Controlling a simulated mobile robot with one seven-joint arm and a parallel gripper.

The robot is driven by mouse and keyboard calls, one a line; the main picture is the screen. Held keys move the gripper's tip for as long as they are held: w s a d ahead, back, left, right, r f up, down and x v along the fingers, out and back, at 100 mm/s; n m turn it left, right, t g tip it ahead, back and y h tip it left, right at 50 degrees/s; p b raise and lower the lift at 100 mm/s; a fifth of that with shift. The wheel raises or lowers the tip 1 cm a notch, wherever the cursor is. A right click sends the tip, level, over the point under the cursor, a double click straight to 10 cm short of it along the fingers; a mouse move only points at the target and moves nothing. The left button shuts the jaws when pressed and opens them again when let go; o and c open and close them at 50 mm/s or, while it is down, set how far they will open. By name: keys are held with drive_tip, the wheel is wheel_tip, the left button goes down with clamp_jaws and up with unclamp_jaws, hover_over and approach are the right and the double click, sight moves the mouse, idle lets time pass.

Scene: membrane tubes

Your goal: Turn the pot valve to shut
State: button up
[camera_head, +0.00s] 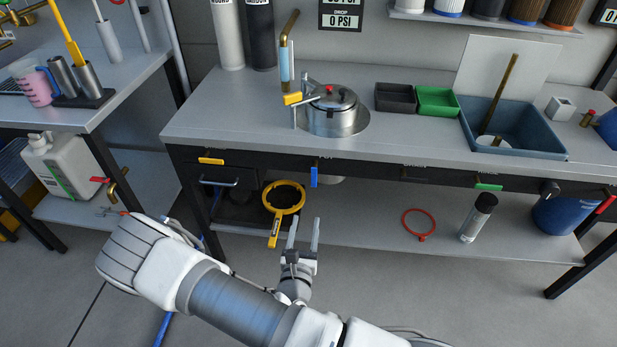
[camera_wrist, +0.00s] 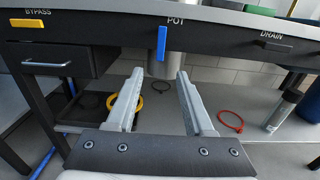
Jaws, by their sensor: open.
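The pot valve handle (camera_head: 314,177) is a small blue lever on the dark front rail of the bench, below the pot (camera_head: 337,119). In the wrist view the blue handle (camera_wrist: 161,43) hangs vertically under the label POT. My gripper (camera_head: 303,232) is open and empty, in front of the bench and below the handle. In the wrist view my two fingers (camera_wrist: 160,75) point forward, well apart, with the handle above and between their tips. They look clear of the handle.
A yellow ring tool (camera_head: 284,197), a red ring (camera_head: 419,224) and a canister (camera_head: 478,217) are below the benchtop.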

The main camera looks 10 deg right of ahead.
sight(314, 179)
drive_tip(key=b+x, duration=0.3)
drive_tip(key=x, duration=1.4)
clamp_jaws()
